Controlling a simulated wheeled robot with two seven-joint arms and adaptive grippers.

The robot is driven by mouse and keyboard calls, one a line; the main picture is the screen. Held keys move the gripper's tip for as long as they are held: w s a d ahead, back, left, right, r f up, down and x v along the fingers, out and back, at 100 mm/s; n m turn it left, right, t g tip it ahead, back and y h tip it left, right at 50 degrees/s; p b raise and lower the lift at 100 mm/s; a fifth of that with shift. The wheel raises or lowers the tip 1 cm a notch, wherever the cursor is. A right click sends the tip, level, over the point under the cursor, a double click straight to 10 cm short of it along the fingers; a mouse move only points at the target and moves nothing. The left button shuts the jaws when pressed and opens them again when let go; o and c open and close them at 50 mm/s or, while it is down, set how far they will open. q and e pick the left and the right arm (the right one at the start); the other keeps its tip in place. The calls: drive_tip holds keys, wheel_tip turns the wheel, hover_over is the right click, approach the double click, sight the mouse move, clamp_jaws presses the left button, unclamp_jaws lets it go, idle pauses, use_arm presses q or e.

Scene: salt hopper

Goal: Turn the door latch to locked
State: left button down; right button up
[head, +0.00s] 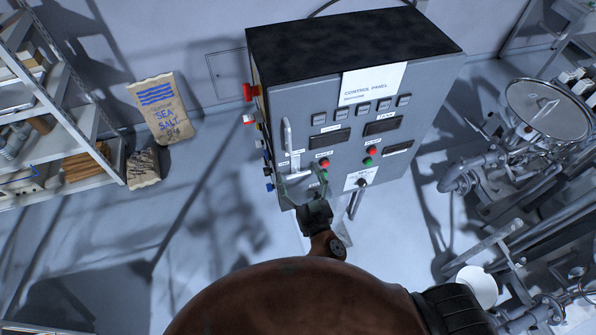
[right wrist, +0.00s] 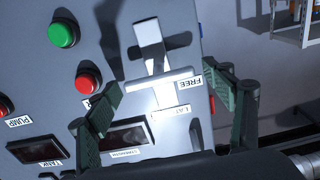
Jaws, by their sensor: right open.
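The door latch (right wrist: 163,88) is a pale metal piece with a crossbar on the grey cabinet door. A FREE label (right wrist: 188,83) is beside it, and a partly covered label sits at its base. In the head view the latch (head: 295,162) is small and partly behind the gripper, so its exact turn is hard to tell. My right gripper (head: 302,184) is open in front of the cabinet's lower left door area. In the right wrist view its fingers (right wrist: 160,80) are spread on either side of the latch, with no grip on it visible. My left gripper is not in view.
The control cabinet (head: 420,75) carries red and green buttons (head: 372,151), dark displays and a black-knobbed lever (head: 361,184). Coloured fittings stick out of its left side. A salt sack (head: 160,108) and shelves stand left; pipes and a round vessel (head: 548,108) stand right.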

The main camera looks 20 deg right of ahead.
drive_tip(key=shift+w, duration=0.2)
drive_tip(key=c, duration=1.2)
drive_tip(key=shift+o, duration=0.2)
